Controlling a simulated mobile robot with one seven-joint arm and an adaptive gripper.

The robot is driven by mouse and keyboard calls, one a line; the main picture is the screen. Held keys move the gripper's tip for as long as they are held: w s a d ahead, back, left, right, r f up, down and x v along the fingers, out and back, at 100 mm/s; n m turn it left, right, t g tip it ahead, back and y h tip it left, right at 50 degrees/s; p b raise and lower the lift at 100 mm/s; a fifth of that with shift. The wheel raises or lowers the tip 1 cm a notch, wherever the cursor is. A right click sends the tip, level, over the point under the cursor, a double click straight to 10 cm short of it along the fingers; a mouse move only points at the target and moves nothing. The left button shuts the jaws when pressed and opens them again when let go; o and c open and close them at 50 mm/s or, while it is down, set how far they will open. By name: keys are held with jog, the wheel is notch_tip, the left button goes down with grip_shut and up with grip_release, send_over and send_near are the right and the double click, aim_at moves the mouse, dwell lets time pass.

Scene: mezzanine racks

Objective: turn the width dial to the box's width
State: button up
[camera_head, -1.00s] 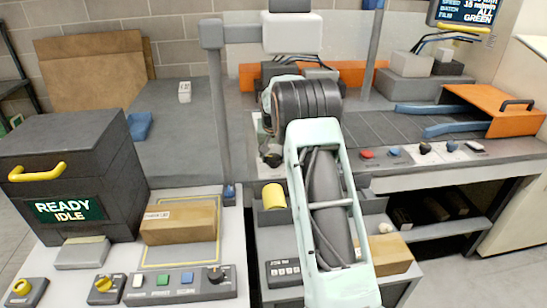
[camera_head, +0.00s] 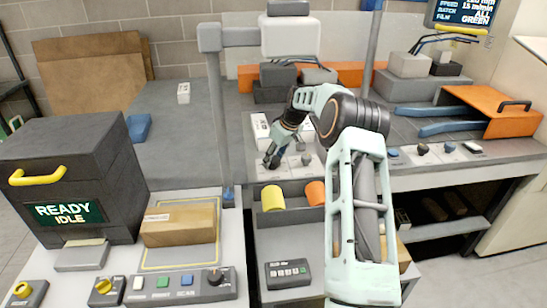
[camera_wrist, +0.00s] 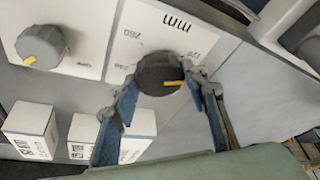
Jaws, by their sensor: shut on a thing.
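In the wrist view, a dark round dial (camera_wrist: 158,73) with a yellow pointer sits on a white panel marked "mm", with numbers around it. My gripper (camera_wrist: 166,82) has its two blue fingers on either side of this dial, shut on it. The pointer aims to the right in the picture. In the head view, my gripper (camera_head: 271,161) is down at the white panel on the bench, and the dial is hidden or too small to tell there. A brown box (camera_head: 180,224) lies on the yellow-outlined pad at the left.
A grey dial (camera_wrist: 40,46) with a yellow pointer is beside the gripped one. White printed blocks (camera_wrist: 31,129) stand close by. In the head view, a yellow roll (camera_head: 272,198) and an orange roll (camera_head: 315,193) lie in front of the panel.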

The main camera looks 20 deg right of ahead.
jog(key=shift+n+y, duration=0.3)
jog(key=shift+n, duration=0.3)
jog(key=o, duration=1.1)
jog(key=shift+o, duration=0.2)
jog(key=v, duration=0.7)
jog(key=shift+r, duration=0.3)
